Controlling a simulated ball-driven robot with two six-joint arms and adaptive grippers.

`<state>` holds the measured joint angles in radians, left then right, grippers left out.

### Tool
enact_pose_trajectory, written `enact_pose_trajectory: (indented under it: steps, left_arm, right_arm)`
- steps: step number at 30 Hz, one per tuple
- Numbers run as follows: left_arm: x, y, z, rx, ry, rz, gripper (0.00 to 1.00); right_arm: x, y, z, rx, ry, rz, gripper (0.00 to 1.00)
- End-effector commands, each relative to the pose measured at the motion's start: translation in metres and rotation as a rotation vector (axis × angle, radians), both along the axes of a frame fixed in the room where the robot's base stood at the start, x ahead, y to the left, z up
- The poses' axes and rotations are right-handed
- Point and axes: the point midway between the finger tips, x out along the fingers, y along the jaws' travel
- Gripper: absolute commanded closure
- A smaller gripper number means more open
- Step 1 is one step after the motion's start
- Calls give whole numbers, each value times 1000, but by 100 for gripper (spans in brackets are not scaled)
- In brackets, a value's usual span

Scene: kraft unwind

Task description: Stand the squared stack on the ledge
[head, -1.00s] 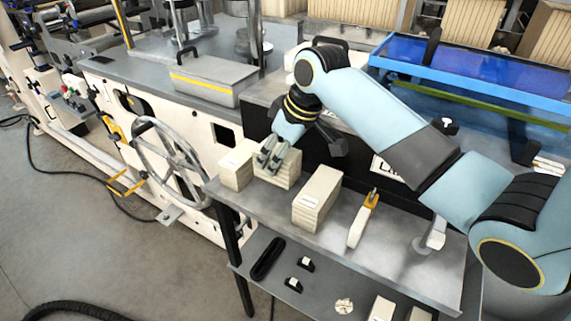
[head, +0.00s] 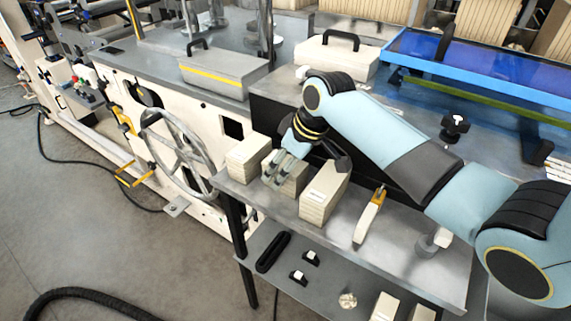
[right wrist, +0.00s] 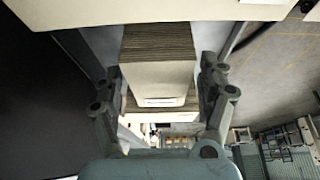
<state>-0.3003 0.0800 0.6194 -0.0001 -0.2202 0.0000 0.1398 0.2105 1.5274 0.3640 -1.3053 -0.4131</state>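A pale layered stack (head: 297,183) stands or sits very low over the grey ledge (head: 395,265), between two other stacks; its underside contact is hard to see. My right gripper (head: 279,172) comes down over it, its fingers covering part of it. One pale stack (head: 248,157) stands to the left and a larger labelled one (head: 322,196) to the right. My left gripper is not in view.
A lower shelf (head: 325,282) holds small black items. A handwheel (head: 178,142) is at left; a grey box (head: 222,75) is behind. The ledge's right part has free room.

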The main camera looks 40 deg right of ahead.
Motion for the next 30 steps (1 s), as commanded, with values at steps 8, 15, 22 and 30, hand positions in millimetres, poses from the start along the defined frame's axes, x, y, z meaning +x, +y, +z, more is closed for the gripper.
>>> enact_pose_trajectory:
  steps: [8, 15, 22, 30]
  left_arm:
    - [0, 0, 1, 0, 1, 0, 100]
    - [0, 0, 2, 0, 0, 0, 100]
    - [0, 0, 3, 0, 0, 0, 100]
    - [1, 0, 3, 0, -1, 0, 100]
  right_arm:
    - [-1, -1, 5, -1, 0, 0, 25]
    - [-16, -8, 46, -4, -4, 1, 25]
    - [-33, -15, 91, -4, -3, 1, 25]
    - [-42, -17, 113, 0, 0, 0, 25]
